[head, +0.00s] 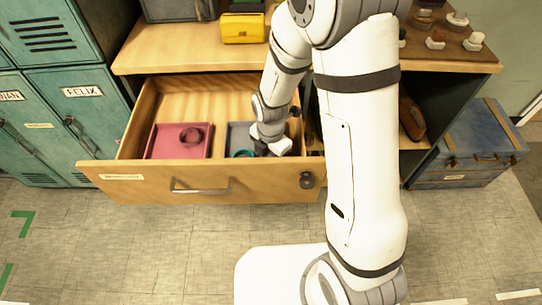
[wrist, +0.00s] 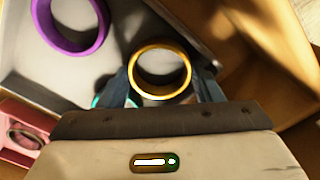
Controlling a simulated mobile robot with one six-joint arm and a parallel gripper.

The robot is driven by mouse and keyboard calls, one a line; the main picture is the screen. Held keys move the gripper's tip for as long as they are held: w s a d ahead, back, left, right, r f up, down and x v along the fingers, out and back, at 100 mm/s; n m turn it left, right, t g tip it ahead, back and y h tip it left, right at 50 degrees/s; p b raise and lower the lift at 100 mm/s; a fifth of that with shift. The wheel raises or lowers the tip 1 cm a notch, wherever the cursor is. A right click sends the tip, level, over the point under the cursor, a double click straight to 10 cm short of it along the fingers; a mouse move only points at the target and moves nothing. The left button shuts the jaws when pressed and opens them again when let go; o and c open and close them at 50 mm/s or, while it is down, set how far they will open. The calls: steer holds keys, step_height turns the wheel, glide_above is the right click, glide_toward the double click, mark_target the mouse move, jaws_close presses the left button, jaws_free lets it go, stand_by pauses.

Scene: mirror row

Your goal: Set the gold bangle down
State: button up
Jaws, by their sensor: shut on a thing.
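The gold bangle (wrist: 160,45) is between the two dark fingers of my gripper (wrist: 167,82) in the wrist view. The fingers are shut on it, one at each side, and its round opening faces the camera. Below it in that view is the grey tray (wrist: 28,62). In the head view my gripper (head: 264,148) is at the grey tray (head: 236,131) inside the open drawer (head: 215,88). The gold bangle cannot be made out there. I cannot tell whether the bangle touches the tray floor.
A purple bangle (wrist: 70,51) lies in the grey tray. A teal bangle (head: 243,154) is there too, partly hidden by my gripper. The pink tray (head: 160,147), left of the grey one, holds a dark bangle (head: 183,138). The drawer front (head: 135,184) stands nearest me.

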steer(key=o, duration=0.7)
steer(key=shift+f, duration=0.1)
step_height(320, 180, up, 12)
steer(key=r+p, duration=0.1)
steer(key=p, duration=0.1)
steer(key=s+d+r+m, duration=0.3)
steer(key=d+m, duration=0.1)
steer(key=m, duration=0.4)
steer(key=s+d+r+m+t, duration=0.1)
steer(key=s+d+r+m, duration=0.3)
steer(key=m, duration=0.4)
steer(key=s+d+r+m+t, duration=0.1)
steer(key=s+d+r+m, duration=0.2)
steer(key=m, duration=0.6)
steer(key=shift+s+d+r, duration=0.25)
steer(key=shift+s+d, duration=0.2)
steer(key=shift+s+d+r+m, duration=0.1)
steer(key=shift+s+d+m, duration=0.2)
steer(key=shift+m, duration=0.5)
